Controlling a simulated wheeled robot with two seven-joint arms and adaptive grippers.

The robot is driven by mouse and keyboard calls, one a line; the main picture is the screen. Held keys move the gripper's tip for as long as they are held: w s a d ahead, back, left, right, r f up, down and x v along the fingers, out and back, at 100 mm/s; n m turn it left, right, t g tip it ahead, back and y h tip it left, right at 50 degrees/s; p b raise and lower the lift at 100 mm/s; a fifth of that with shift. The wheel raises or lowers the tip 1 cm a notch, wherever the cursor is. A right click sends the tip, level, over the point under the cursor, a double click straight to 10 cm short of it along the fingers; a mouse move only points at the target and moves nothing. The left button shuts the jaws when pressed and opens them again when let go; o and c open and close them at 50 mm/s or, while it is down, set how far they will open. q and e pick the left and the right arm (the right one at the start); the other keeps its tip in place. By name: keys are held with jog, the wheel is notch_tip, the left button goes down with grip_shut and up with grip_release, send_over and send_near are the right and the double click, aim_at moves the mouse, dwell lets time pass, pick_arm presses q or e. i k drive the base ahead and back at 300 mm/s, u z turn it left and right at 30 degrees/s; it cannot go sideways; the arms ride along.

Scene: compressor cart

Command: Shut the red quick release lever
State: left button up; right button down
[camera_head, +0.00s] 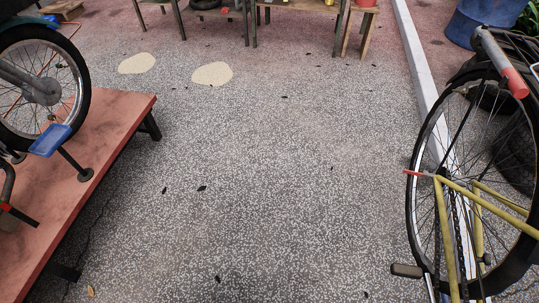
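A small red lever (416,173) shows at the right of the head view. It sticks out to the left, roughly level, from the upper joint of a yellow bicycle frame (462,188). It lies in front of the rim of the bicycle's wheel (411,215). From this distance I cannot tell whether the lever is open or shut. Neither of my grippers is in view.
A red low platform (112,128) carrying a wheeled vehicle (40,90) stands at left. A grey bar with a red end (514,82) is at upper right. Wooden tables (300,8) and a blue barrel (483,20) stand at the back. The speckled middle floor is mostly clear.

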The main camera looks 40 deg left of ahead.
aim_at(424, 173)
jog(key=k, duration=0.65)
jog(key=u, duration=0.35)
jog(key=i, duration=1.5)
jog(key=z, duration=0.55)
